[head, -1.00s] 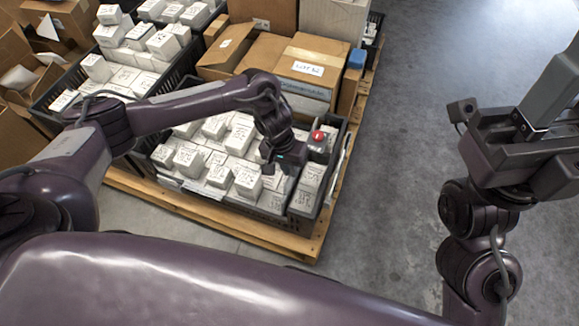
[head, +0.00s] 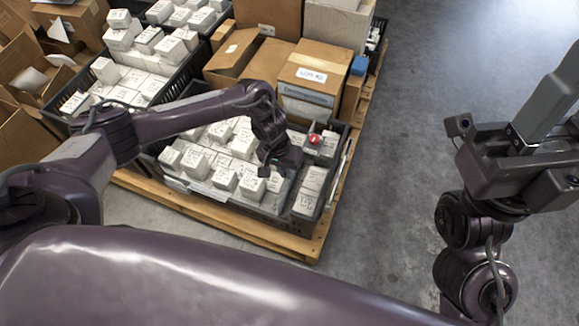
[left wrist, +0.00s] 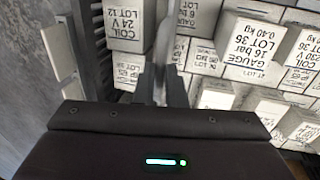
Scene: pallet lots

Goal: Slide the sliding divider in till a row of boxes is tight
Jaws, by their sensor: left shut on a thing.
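My left gripper (head: 277,170) is over the right part of the near black crate (head: 338,168), pointing down. It is shut on the upper edge of the thin grey sliding divider (left wrist: 163,58), which stands upright between its fingers in the left wrist view. White boxes marked gauge (left wrist: 255,50) fill the crate on one side of the divider. On the other side is a narrow column of boxes marked coil (left wrist: 127,25). The divider's lower part is hidden by my gripper and boxes. My right gripper (head: 510,160) is at the right, away from the crate; its fingers are unclear.
A red-topped item (head: 314,139) is at the crate's far right corner. Brown cartons (head: 310,72) stand behind the crate. Another black crate of white boxes (head: 75,103) is at back left. A wooden pallet (head: 300,245) lies underneath. Grey floor (head: 410,90) at right is clear.

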